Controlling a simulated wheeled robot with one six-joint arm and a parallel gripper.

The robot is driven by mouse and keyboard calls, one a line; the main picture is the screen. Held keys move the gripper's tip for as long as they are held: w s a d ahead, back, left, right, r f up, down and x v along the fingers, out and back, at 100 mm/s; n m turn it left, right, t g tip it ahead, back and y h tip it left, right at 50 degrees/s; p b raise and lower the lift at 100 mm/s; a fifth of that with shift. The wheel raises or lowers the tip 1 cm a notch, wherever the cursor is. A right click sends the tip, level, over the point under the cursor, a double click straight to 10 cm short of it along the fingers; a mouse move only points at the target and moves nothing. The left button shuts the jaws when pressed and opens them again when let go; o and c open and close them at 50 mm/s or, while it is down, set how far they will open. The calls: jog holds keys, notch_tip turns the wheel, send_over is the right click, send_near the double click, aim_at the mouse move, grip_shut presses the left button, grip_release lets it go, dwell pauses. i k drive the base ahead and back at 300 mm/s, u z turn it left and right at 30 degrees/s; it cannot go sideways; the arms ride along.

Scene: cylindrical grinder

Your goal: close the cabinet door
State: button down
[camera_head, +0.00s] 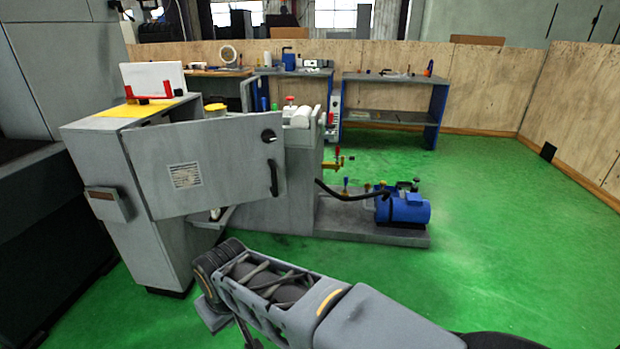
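The cabinet (130,215) is a tall grey box at the left with a yellow top. Its grey door (215,150) stands open, swung out to the right from the cabinet's edge. The door has a dark bar handle (273,178) and a round dark knob (268,136) near its free right edge, and a white label (185,175). My arm reaches in from the lower right, and its end, with my gripper (225,318), is low in front of the door, apart from it. The fingers are not clearly shown, so I cannot tell their opening.
A grey machine bed (270,213) stands behind the door. A blue motor (402,208) sits on a low grey base to its right, with a black hose between. Workbenches (395,78) line the wooden back wall. The green floor (500,240) at the right is clear.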

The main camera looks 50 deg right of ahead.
aim_at(184, 168)
jog(key=u, duration=1.35)
jog(key=k, duration=0.1)
jog(key=z, duration=1.95)
jog(key=i, duration=0.75)
jog(key=u, duration=0.65)
